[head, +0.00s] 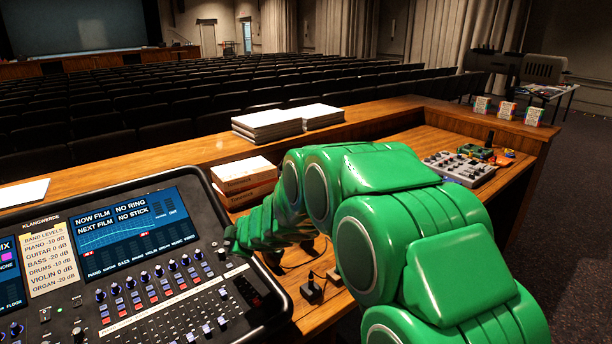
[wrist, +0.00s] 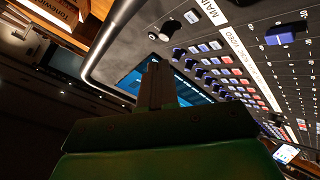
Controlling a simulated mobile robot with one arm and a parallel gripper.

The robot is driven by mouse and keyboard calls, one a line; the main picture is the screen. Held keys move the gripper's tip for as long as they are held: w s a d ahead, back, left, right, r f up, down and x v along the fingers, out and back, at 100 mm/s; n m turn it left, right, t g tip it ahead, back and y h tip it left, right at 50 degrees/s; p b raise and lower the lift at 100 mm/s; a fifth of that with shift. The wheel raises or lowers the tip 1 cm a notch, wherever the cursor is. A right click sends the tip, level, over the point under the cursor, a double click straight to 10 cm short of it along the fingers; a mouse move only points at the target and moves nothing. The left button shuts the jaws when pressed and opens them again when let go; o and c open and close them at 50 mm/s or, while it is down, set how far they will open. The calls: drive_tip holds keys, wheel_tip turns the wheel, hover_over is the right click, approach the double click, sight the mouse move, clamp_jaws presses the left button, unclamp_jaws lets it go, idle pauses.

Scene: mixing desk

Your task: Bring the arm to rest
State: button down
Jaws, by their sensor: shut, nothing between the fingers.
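My green arm (head: 375,225) rises from the lower right of the head view, bends over the desk top and reaches left. My gripper (wrist: 157,75) is shut and empty in the wrist view. Its fingers stand over the mixing console (wrist: 225,60), near the console's screen and rows of knobs. In the head view the arm's far end meets the right edge of the console (head: 262,318) in the picture; whether it touches cannot be told. The fingers are not clearly visible there.
A small mixer (head: 460,167) lies to the right. Small black pieces (head: 311,291) stand on the desk below the arm. Open floor (head: 575,240) is at the far right.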

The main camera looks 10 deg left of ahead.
drive_tip(key=w+d+r+m+t+h, duration=0.1)
drive_tip(key=d+r+m+h, duration=0.2)
drive_tip(key=d, duration=0.7)
drive_tip(key=w+d+r+m+t+h, duration=0.1)
drive_tip(key=d+r+m+t+h, duration=0.2)
drive_tip(key=d, duration=0.7)
drive_tip(key=s+d+r+m+g+h, duration=0.1)
drive_tip(key=s+d+m+g+h, duration=0.2)
drive_tip(key=d, duration=0.5)
drive_tip(key=s+d+r+m, duration=0.1)
drive_tip(key=s+d+m, duration=0.2)
drive_tip(key=s+d, duration=0.35)
drive_tip(key=s+d+m+g+h, duration=0.1)
drive_tip(key=s+d+m+g, duration=0.15)
drive_tip(key=s+d, duration=0.5)
drive_tip(key=s+d+m+g+h, duration=0.1)
drive_tip(key=s+d+m+g, duration=0.2)
drive_tip(key=s, duration=0.7)
drive_tip(key=s+a+f+m+g+y, duration=0.1)
drive_tip(key=s+m+g+y, duration=0.1)
drive_tip(key=s, duration=1.6)
drive_tip(key=shift+a+m+g+y, duration=0.3)
drive_tip(key=shift+m+g+y, duration=0.1)
drive_tip(key=shift+g, duration=0.25)
